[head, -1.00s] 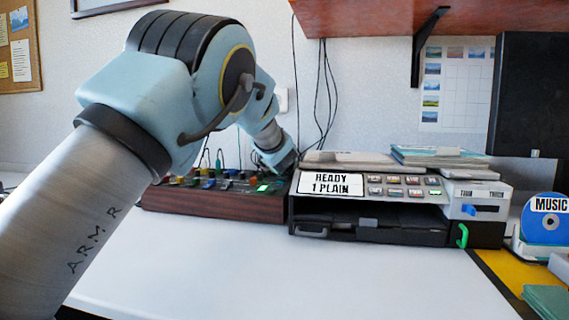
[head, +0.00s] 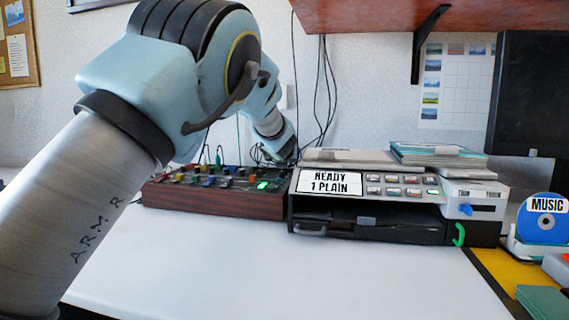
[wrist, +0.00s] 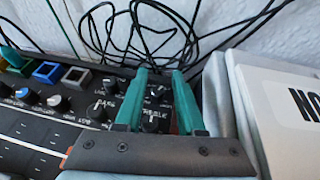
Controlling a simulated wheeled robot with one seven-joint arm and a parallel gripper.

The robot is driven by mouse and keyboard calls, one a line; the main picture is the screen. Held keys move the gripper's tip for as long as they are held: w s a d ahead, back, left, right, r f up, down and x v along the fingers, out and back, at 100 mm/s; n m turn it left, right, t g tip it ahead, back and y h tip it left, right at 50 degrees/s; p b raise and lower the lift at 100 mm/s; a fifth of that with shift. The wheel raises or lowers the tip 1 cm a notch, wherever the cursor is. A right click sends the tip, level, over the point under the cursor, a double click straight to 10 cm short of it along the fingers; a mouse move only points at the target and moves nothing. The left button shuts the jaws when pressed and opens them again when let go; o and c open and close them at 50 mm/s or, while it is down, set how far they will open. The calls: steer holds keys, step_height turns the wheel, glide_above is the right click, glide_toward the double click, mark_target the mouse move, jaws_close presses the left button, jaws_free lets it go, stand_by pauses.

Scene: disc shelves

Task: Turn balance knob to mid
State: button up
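The mixer (head: 215,198), a dark panel in a wooden case, stands left of the grey printer-like machine in the head view. In the wrist view its panel (wrist: 40,128) shows small round knobs with pale pointers. One knob (wrist: 150,122) by the lettering "TREBLE" shows between my gripper's fingers, and another knob (wrist: 157,91) shows farther up between them. I cannot read a balance label. My gripper (wrist: 160,73) has two green fingers, apart, over the panel's right end. I cannot tell whether they touch a knob. In the head view the fingertips are hard to make out.
The grey machine (head: 370,172) with a "READY 1 PLAIN" display is close on the right of the mixer. A white box (wrist: 285,110) is right of my gripper in the wrist view. Black cables (wrist: 140,30) hang behind the panel. The white tabletop (head: 290,275) in front is clear.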

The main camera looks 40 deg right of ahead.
mark_target(285, 171)
step_height(285, 171, up, 7)
steer(key=p, duration=0.5)
steer(key=shift+m+g+h, duration=0.4)
steer(key=shift+g, duration=0.4)
steer(key=a+f+b, duration=0.2)
steer(key=b, duration=0.3)
steer(key=a+f+b, duration=0.1)
steer(key=f+b, duration=0.1)
steer(key=b, duration=0.3)
steer(key=shift+w+a+f, duration=0.15)
steer(key=shift+a+f, duration=0.15)
steer(key=shift+a, duration=0.05)
steer(key=s+a+b, duration=0.1)
steer(key=b, duration=0.2)
steer(key=s+a+f+m+g+b, duration=0.1)
steer(key=a+b, duration=0.1)
steer(key=b, duration=0.1)
steer(key=s+a+m+g+h+b, duration=0.1)
steer(key=a+b, duration=0.1)
steer(key=b, duration=0.2)
steer(key=shift+s+f, duration=0.1)
steer(key=shift+f, duration=0.2)
steer(key=shift+s+a+r+m+h+b, duration=0.15)
steer(key=shift+s+a+m+h+b, duration=0.15)
steer(key=shift+b, duration=0.05)
steer(key=x, duration=1)
steer(key=shift+w+d, duration=0.1)
steer(key=shift+d, duration=0.15)
steer(key=shift+c, duration=0.3)
jaws_close()
